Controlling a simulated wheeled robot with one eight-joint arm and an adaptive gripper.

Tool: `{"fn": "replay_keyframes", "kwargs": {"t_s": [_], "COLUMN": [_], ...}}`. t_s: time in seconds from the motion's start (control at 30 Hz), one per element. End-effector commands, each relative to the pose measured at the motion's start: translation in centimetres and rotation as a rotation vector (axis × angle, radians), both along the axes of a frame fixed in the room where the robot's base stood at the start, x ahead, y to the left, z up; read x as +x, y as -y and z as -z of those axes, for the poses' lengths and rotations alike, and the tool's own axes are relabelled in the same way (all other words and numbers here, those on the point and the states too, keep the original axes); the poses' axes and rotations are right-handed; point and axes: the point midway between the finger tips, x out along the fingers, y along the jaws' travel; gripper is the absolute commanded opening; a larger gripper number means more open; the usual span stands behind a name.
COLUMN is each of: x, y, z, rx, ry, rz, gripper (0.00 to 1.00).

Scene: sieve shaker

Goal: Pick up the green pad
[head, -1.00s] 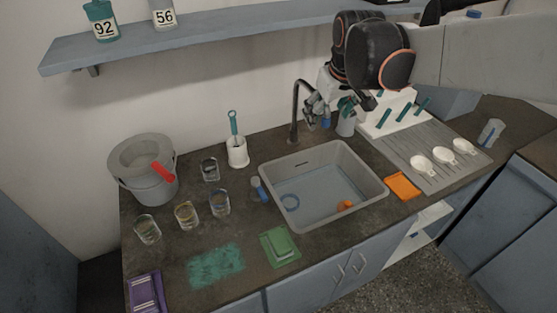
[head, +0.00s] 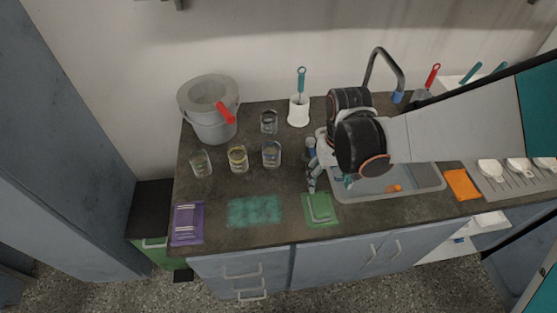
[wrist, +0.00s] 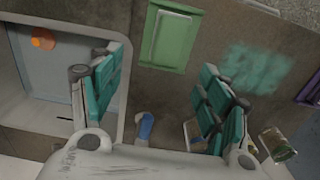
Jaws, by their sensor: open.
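The green pad (head: 320,207) lies on a slightly larger green mat (head: 310,224) near the counter's front edge, right of a teal patch. In the wrist view the green pad (wrist: 170,38) shows at the top centre on its mat (wrist: 190,62). My gripper (head: 314,182) is above the counter just behind the pad, beside the sink's left side. In the wrist view its teal-padded fingers (wrist: 162,75) are spread wide, with nothing between them, and the pad lies ahead of the gap. My arm hides part of the sink.
The grey sink (head: 425,190) with an orange item is right of the pad. Several glasses (head: 238,158), a grey bucket (head: 205,115) and a white brush holder (head: 299,110) stand behind. A purple stack (head: 187,222) lies far left; an orange cloth (head: 462,184) lies right of the sink.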

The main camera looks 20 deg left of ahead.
Motion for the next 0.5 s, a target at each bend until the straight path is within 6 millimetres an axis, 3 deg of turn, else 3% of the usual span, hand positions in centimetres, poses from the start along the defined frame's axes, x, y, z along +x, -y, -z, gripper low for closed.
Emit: {"fn": "replay_keyframes", "kwargs": {"t_s": [0.03,0.2,0.5], "x": [-0.9,-0.7,-0.6], "y": [-0.4,-0.4,-0.4], "z": [1.2,4.1,5.9], "rx": [0.000,0.001,0.001], "ry": [0.000,0.001,0.001], "rz": [-0.016,-0.014,-0.012], "gripper": [0.70,0.70,0.70]}}
